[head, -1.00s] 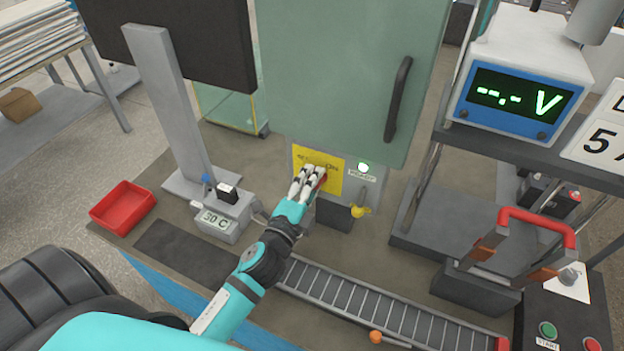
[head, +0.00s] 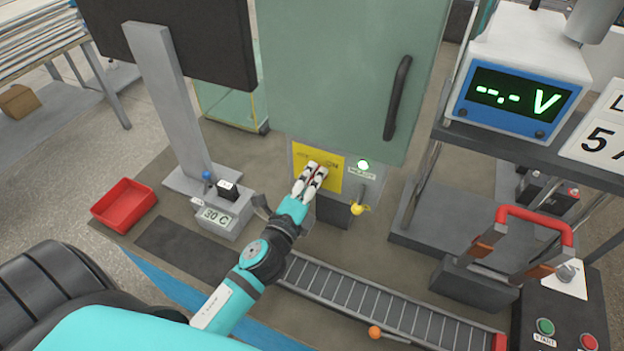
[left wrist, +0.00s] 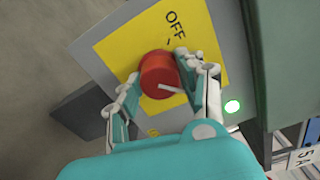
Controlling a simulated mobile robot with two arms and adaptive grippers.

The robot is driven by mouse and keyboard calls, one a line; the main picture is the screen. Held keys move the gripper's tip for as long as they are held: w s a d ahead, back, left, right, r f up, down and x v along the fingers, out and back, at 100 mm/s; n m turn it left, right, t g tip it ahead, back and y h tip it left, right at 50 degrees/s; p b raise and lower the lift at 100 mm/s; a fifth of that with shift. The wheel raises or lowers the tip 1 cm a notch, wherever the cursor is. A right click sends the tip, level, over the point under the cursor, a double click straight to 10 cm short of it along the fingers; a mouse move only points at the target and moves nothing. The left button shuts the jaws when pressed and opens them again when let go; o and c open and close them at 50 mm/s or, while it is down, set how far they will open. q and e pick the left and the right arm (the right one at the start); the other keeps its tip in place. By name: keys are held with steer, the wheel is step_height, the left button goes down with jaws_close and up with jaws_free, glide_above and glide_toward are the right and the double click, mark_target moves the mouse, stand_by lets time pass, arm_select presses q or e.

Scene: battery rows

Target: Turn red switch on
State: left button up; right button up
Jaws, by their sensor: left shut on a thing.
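The red switch (left wrist: 158,76) is a round knob on a yellow plate (left wrist: 115,47) marked OFF. A white line on the knob points toward the lower right in the left wrist view, away from the OFF label. My left gripper (left wrist: 157,66) is shut on the knob, one finger on each side. In the head view, my left gripper (head: 312,170) reaches the yellow plate (head: 333,178) on the grey panel below the green cabinet door and hides the knob. My right gripper is not in view.
A green lamp (head: 363,164) glows beside the plate, with a yellow-tipped lever (head: 358,209) below. A roller conveyor (head: 380,300) runs in front. A red tray (head: 124,205) and a grey box marked 30 C (head: 215,216) stand left. A voltmeter (head: 520,85) stands right.

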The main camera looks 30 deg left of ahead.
arm_select(q)
steer(key=o, duration=1.2)
steer(key=s, duration=1.2)
steer(key=shift+d, duration=0.35)
steer(key=shift+f, duration=0.1)
